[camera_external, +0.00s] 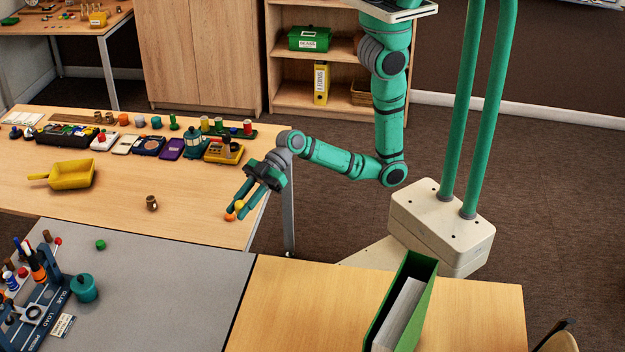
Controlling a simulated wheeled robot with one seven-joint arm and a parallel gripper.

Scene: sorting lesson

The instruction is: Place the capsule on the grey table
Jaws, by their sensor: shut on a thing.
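My gripper (237,208) reaches down over the right end of the wooden table. It is shut on the capsule (239,205), a small rounded thing with a yellow part and an orange part showing by the fingers; the fingers hide the rest. I cannot tell whether the capsule touches the wood or hangs just above it. The grey table (185,285) is in front of the wooden table, at the lower left, closer to the camera than my gripper.
On the grey table are a green piece (100,244), a teal pot (84,288) and a blue rack (40,300). Its right half is bare. A yellow scoop (72,174) and a small brown cup (152,203) are on the wooden table (115,205). A green binder (405,300) stands at front right.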

